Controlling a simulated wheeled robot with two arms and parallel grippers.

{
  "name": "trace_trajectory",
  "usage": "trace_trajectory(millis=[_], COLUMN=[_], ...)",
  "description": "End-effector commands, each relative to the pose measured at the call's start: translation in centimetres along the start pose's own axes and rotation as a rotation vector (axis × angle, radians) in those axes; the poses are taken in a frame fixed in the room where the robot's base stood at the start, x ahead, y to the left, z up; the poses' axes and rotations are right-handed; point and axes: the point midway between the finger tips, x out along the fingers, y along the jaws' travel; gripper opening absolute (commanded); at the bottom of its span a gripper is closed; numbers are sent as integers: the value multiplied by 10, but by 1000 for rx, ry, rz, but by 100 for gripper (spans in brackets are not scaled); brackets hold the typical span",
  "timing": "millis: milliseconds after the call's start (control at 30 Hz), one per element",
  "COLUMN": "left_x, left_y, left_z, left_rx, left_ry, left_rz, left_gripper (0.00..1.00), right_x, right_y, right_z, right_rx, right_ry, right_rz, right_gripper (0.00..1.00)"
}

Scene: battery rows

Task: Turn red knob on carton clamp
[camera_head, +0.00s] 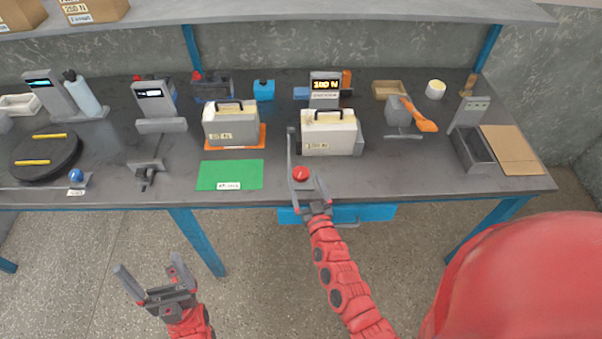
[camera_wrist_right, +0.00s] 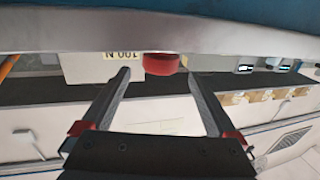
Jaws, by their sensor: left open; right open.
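The red knob (camera_head: 301,174) sits on a small grey base near the table's front edge, left of and in front of a pale carton (camera_head: 328,137) with a dark handle. The carton stands by a clamp with a grey upright plate (camera_head: 291,155). In the right wrist view the red knob (camera_wrist_right: 161,64) shows between and just beyond my open fingers; contact cannot be told. My right gripper (camera_head: 310,194) reaches up to the knob from the front; it also shows in the wrist view (camera_wrist_right: 157,80). My left gripper (camera_head: 148,274) is open and empty, off the table's front.
A lit display (camera_head: 325,86) stands behind the carton. Another pale case (camera_head: 230,126) sits on an orange mat to the left, behind a green mat (camera_head: 229,172). A blue knob (camera_head: 76,175) is at far left, a grey tray (camera_head: 474,151) at right. A shelf (camera_head: 300,12) overhangs the back.

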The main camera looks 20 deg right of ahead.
Motion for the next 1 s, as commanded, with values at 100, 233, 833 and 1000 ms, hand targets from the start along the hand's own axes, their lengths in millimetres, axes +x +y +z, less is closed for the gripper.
trace_trajectory(millis=[100,233,833,1000], left_x=[-8,-14,-22,-22], left_y=[0,1,1,1], left_z=[1,2,4,4], left_rx=[0,0,0,0], left_ry=[0,0,0,0], left_rz=[0,0,0,0], left_gripper=[94,94,94,94], right_x=[-27,-54,-93,-93], right_y=[1,1,0,0], right_z=[4,4,1,1], right_rx=[0,0,-1,-1], right_ry=[-1,-3,-2,-2], right_rz=[2,1,0,0], right_gripper=[94,94,94,94])
